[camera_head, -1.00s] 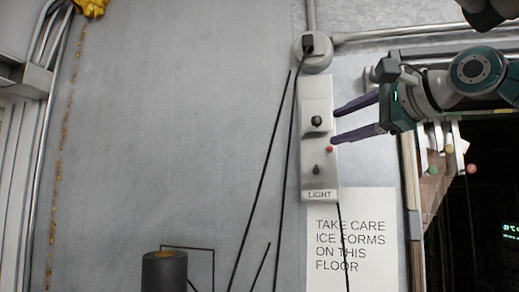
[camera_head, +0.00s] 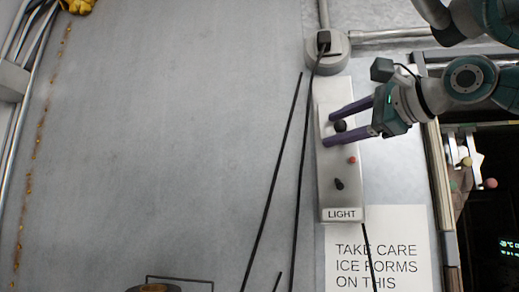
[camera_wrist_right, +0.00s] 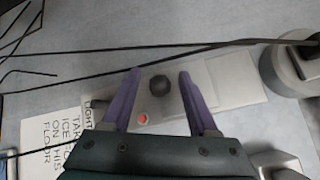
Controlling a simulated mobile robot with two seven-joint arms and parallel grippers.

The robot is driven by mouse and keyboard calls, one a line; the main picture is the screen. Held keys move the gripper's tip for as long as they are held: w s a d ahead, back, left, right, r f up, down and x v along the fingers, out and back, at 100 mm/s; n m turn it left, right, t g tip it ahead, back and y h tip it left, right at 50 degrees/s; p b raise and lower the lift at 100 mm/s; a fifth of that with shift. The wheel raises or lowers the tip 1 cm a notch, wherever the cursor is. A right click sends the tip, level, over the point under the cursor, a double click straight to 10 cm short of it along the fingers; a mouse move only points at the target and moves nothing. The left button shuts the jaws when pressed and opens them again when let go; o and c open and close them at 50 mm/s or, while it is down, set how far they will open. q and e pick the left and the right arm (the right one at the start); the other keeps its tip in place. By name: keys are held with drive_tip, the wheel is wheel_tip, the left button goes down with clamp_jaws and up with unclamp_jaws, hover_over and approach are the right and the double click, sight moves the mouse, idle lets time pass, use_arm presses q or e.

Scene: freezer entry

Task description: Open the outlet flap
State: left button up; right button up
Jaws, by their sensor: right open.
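A grey wall panel (camera_head: 330,190) marked LIGHT carries a black knob (camera_head: 340,126), a red button (camera_head: 352,160) and a black toggle (camera_head: 339,184). Above it is a round grey fitting (camera_head: 340,58) with a black block (camera_head: 324,40) on it and a dark cable; I cannot make out a separate outlet flap. My right gripper (camera_head: 328,128) is open, its two purple fingers above and below the black knob. In the right wrist view the knob (camera_wrist_right: 159,86) shows between the spread fingers (camera_wrist_right: 160,72), with gaps on both sides. My left gripper is not seen.
Thin dark cables (camera_head: 275,170) hang across the wall left of the panel. A white sign (camera_head: 405,222) about ice is below it. A framed dark opening (camera_head: 490,220) is at the right. A pipe (camera_head: 390,35) runs right from the round fitting.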

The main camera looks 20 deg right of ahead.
drive_tip(key=shift+c, duration=0.2)
clamp_jaws()
idle(1.1)
